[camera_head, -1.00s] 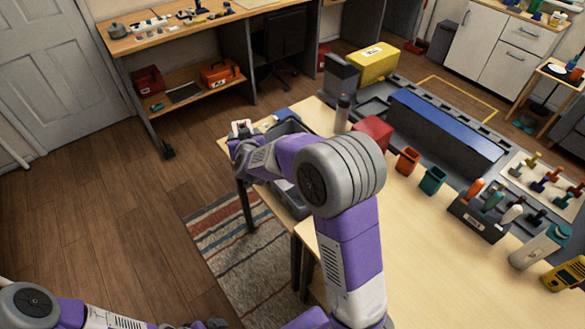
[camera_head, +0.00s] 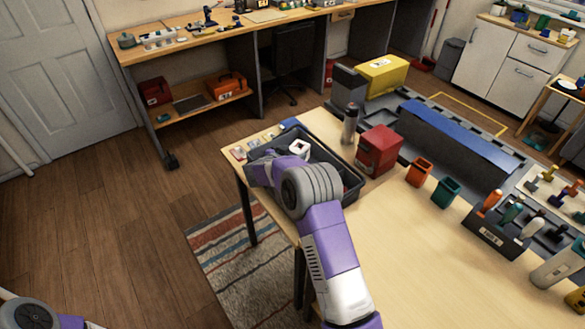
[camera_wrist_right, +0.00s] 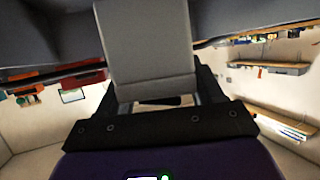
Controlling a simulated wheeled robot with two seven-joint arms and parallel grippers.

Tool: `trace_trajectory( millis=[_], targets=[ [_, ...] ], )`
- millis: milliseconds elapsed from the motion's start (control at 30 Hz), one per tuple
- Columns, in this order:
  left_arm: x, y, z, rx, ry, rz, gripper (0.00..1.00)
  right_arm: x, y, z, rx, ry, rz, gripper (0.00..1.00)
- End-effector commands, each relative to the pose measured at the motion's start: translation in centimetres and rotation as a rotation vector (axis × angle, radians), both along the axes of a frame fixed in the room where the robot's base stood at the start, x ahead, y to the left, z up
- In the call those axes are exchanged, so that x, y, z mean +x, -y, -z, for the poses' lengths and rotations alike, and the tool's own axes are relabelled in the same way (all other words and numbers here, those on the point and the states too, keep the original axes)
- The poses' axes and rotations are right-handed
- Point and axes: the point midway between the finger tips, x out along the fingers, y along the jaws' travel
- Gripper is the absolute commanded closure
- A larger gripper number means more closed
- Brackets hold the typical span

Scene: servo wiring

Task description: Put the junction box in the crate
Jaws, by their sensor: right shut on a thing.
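The junction box (camera_head: 299,147) is a small pale box with a dark opening, at the far left of the table in the head view. My right gripper (camera_head: 284,154) is shut on it and holds it over the dark grey crate (camera_head: 348,192). In the right wrist view the junction box (camera_wrist_right: 147,48) is a plain light-grey block between the dark fingers. My forearm hides part of the crate and most of the gripper. I cannot tell whether the box touches anything in the crate. My left gripper is out of view; only part of that arm shows at the bottom left.
A red box (camera_head: 379,150) and a grey cylinder (camera_head: 350,124) stand just right of the crate. Orange (camera_head: 419,172) and teal (camera_head: 446,192) bins are farther right. Small cards (camera_head: 239,153) lie by the table's left edge. The near tabletop is clear.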

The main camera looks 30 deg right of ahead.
Motion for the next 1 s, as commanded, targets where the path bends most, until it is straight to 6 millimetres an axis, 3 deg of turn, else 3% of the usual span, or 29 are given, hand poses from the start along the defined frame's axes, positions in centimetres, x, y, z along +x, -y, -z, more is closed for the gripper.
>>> trace_trajectory(
  millis=[333,1000],
  targets=[
    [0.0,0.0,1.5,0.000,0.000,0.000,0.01,0.0,0.0,4.8,-0.002,0.000,-0.001,0.74],
    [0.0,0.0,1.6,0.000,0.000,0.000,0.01,0.0,0.0,6.2,0.000,-0.001,-0.003,0.74]
  ],
)
